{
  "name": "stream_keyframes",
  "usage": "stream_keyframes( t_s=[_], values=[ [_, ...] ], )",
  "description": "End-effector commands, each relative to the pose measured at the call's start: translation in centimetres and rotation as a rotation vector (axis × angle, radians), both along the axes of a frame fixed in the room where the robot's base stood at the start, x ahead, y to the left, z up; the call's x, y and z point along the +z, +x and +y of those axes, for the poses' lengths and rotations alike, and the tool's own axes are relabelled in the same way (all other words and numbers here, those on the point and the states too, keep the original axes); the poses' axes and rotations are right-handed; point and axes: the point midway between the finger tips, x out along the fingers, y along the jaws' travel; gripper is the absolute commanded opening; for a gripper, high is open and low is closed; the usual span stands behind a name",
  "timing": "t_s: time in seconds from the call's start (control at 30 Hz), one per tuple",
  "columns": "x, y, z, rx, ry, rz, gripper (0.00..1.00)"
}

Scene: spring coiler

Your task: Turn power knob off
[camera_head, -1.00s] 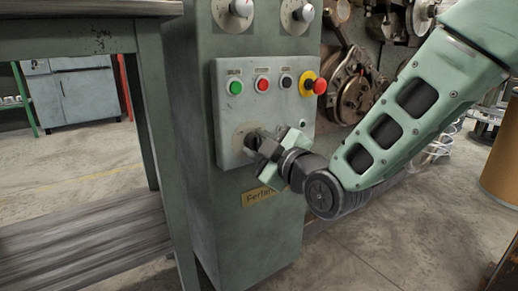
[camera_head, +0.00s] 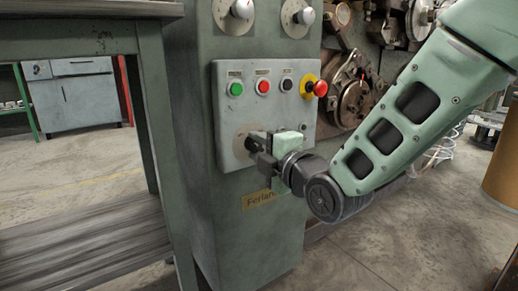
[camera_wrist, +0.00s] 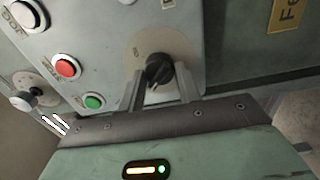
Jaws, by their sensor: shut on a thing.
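The power knob (camera_wrist: 158,70) is a black rotary knob on a round pale plate, low on the grey control panel (camera_head: 228,90). The wrist view shows the knob between the two fingers of my gripper (camera_wrist: 160,82), which is shut on it. In the head view my gripper (camera_head: 254,141) reaches the panel from the right and mostly hides the knob. The round plate (camera_head: 238,134) shows just behind the fingers.
Above the knob are a green button (camera_head: 236,89), a red button (camera_head: 263,87), a black button (camera_head: 287,84) and a red emergency stop (camera_head: 320,88) on yellow. A bench (camera_head: 150,110) stands left. Coiler machinery (camera_head: 355,100) is behind, right of the cabinet.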

Motion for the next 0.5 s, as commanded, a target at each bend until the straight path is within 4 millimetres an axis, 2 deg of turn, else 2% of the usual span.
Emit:
stream_keyframes(
  t_s=[0.5],
  values=[
    [-0.1,-0.05,0.0,0.001,-0.027,-0.016,0.11]
  ],
)
